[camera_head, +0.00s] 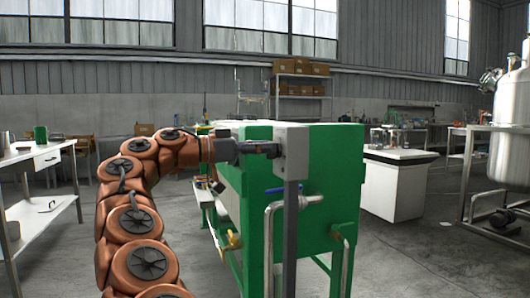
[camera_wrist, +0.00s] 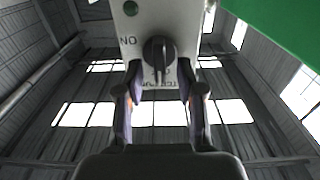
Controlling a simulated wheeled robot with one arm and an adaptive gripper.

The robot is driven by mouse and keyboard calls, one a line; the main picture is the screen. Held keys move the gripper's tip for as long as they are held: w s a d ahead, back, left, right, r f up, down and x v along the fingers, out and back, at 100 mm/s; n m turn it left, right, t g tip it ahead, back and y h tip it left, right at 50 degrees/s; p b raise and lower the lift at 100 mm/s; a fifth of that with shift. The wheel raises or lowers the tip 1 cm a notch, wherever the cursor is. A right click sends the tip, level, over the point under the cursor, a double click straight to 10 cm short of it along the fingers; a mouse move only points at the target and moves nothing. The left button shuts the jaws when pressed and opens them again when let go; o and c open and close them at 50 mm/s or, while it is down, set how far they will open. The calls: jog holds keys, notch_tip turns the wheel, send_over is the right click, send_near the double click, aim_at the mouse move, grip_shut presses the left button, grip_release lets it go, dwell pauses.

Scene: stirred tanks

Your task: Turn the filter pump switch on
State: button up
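The filter pump switch is a black rotary knob (camera_wrist: 158,52) on a pale grey box in the wrist view. Its narrow handle points down the picture. A label reading "NO" stands left of the knob, and more lettering below is partly hidden. My gripper (camera_wrist: 160,92) is open and empty, with one finger on each side of the knob's lower end; contact cannot be told. It also shows left of the box in the head view (camera_head: 268,149).
A green tank frame (camera_head: 335,180) stands right behind the box, with a blue-handled valve (camera_head: 290,189) and grey pipes below. A white bench (camera_head: 397,185) stands at the right, a white table (camera_head: 35,155) at the left. Open floor lies at the right front.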

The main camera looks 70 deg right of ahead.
jog(key=shift+s+d, duration=0.2)
jog(key=shift+d, duration=0.05)
jog(key=shift+c, duration=0.3)
grip_shut()
